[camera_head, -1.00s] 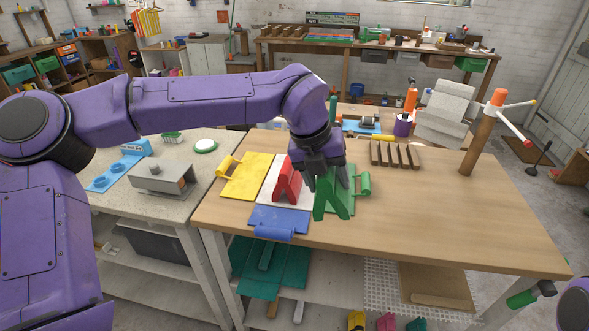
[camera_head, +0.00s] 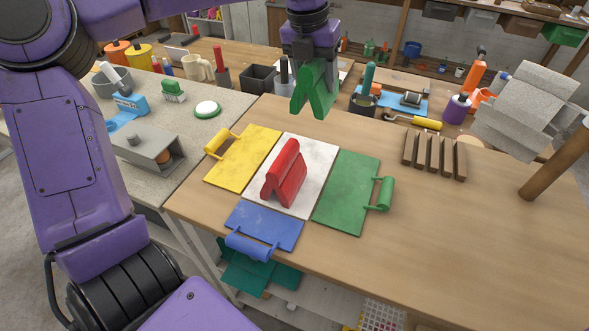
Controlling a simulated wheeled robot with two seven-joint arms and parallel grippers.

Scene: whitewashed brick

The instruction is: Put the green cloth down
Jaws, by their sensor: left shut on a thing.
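My left gripper (camera_head: 313,62) is in the upper middle of the head view, pointing down and shut on the green cloth (camera_head: 316,95). The cloth hangs in a folded, tent-like shape above the back of the wooden table, clear of the panels. A red cloth (camera_head: 286,172) of similar folded shape stands on the white panel (camera_head: 318,150). A green panel with a roll-shaped handle (camera_head: 346,192) lies to its right, a yellow panel (camera_head: 243,160) to its left, and a blue panel (camera_head: 265,222) in front. My right gripper is out of view.
A rack of upright brown slats (camera_head: 434,155) stands right of the green panel. A dark cup with a green-handled tool (camera_head: 364,103) and a yellow-handled roller (camera_head: 413,122) are behind. A wooden post (camera_head: 556,160) stands far right. The table's front right (camera_head: 450,240) is clear.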

